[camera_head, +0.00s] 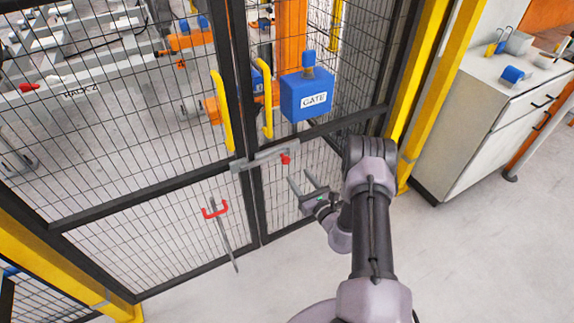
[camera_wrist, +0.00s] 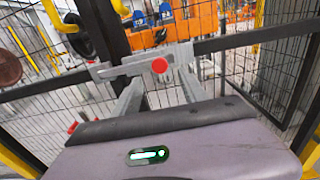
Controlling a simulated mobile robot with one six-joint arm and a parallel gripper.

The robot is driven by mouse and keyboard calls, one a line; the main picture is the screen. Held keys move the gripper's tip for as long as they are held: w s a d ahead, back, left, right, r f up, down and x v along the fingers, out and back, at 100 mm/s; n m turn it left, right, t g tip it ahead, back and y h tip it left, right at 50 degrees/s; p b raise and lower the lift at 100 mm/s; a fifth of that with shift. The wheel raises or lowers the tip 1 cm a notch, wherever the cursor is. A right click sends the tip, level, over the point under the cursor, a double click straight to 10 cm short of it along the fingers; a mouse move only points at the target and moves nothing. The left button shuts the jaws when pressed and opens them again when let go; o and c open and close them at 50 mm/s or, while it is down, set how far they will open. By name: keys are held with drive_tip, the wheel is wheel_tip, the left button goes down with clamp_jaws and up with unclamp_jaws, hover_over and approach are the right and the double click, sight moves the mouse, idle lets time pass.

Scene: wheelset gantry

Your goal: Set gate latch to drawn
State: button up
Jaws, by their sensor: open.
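The gate latch (camera_head: 262,158) is a grey horizontal bar with a red knob (camera_head: 286,159) at its right end. It sits on the dark crossbar and spans the joint between two mesh panels. In the wrist view the latch bar (camera_wrist: 125,70) runs across, with its red knob (camera_wrist: 160,66) ahead of the fingers. My gripper (camera_head: 307,181) is open and empty, a little right of and below the knob in the head view. In the wrist view my gripper (camera_wrist: 163,92) has its two fingers apart, with the knob between their tips in the picture; whether they touch it I cannot tell.
A blue box labelled GATE (camera_head: 306,95) hangs above the latch. Yellow handles (camera_head: 266,98) flank the gate joint. A red hook-like part (camera_head: 214,210) with a rod is on the left panel. A yellow post (camera_head: 430,90) and a white cabinet (camera_head: 490,120) stand right. Floor in front is clear.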

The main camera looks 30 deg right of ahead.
sight(287, 161)
drive_tip(key=w+b, duration=0.1)
drive_tip(key=w, duration=0.7)
drive_tip(key=shift+w+a+b, duration=0.2)
drive_tip(key=shift+w+b, duration=0.1)
drive_tip(key=shift+b, duration=0.1)
clamp_jaws()
idle(0.7)
